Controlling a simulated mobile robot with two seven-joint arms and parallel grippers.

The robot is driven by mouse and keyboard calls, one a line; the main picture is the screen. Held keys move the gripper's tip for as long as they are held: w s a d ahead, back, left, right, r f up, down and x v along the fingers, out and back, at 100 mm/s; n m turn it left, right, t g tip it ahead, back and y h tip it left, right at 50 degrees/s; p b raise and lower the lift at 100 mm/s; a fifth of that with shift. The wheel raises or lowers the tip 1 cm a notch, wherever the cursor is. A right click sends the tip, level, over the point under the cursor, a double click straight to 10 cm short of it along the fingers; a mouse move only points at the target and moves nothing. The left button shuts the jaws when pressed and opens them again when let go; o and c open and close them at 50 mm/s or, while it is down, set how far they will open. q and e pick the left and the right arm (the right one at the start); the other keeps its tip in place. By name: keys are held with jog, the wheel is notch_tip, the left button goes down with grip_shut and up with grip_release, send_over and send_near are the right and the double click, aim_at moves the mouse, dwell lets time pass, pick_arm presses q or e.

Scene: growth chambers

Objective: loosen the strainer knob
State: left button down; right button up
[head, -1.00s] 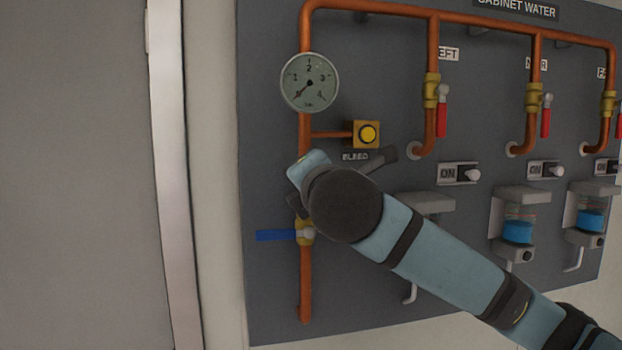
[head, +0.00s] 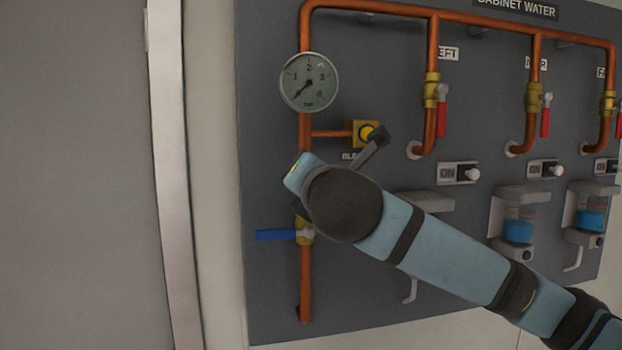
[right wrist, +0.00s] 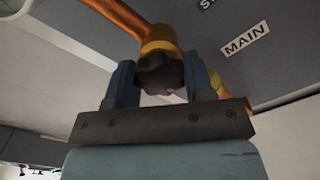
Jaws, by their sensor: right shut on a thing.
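The strainer knob (right wrist: 160,72) is a dark, lobed knob on a brass fitting (right wrist: 158,38) in the right wrist view. My right gripper (right wrist: 160,84) has one blue finger on each side of it and is shut on it. In the head view my right arm and wrist hide the knob and the fingers, in front of the vertical copper pipe (head: 305,275) at the panel's left. My left gripper is in neither view.
Red-handled valves (head: 442,119), ON switches (head: 458,173) and blue-filled cups (head: 517,231) are to the right.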

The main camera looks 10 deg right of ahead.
jog(key=o, duration=0.9)
jog(key=s+b, duration=0.4)
jog(key=s, duration=0.9)
jog(key=shift+s, duration=0.4)
